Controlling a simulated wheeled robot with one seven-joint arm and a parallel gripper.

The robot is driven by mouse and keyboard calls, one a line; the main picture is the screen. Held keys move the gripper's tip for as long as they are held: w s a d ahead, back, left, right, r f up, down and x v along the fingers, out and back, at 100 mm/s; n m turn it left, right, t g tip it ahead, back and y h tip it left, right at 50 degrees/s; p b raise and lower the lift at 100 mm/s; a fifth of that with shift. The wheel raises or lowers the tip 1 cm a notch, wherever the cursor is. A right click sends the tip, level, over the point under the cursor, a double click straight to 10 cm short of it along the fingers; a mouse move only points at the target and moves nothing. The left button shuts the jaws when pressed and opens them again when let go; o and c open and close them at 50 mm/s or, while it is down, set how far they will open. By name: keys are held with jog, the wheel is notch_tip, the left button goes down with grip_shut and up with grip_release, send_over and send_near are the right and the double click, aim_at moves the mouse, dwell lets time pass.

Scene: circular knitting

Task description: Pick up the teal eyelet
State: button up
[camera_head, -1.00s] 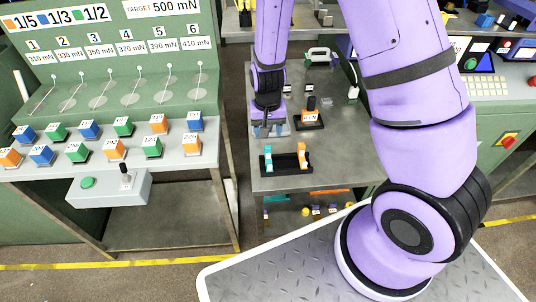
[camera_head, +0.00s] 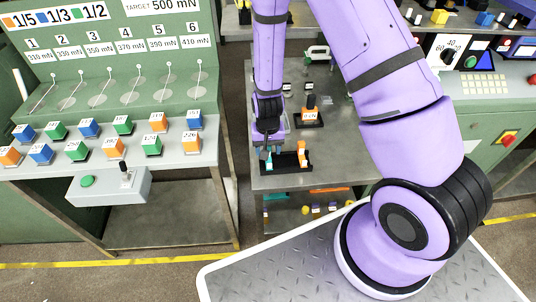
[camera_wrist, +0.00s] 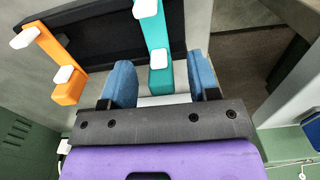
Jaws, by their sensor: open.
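The teal eyelet (camera_wrist: 159,70) is an upright teal piece with white tips. In the wrist view it stands between the two blue fingers of my gripper (camera_wrist: 162,82), which is open. In the head view the teal eyelet (camera_head: 269,163) shows at the left end of a black holder (camera_head: 285,168), and my gripper (camera_head: 268,146) is just behind and above it, partly covering it. An orange eyelet (camera_wrist: 52,62) stands to the left in the wrist view, and the same orange eyelet (camera_head: 302,153) is at the right end of the holder. I cannot tell whether the fingers touch the teal piece.
The holder sits on a grey table (camera_head: 280,183) near its front edge. Behind it is an orange block on a black base (camera_head: 309,116). A green knitting-weight bench (camera_head: 130,95) stands left, and a control console (camera_head: 492,95) right.

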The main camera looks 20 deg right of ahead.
jog(key=c, duration=1)
jog(key=shift+r, duration=0.15)
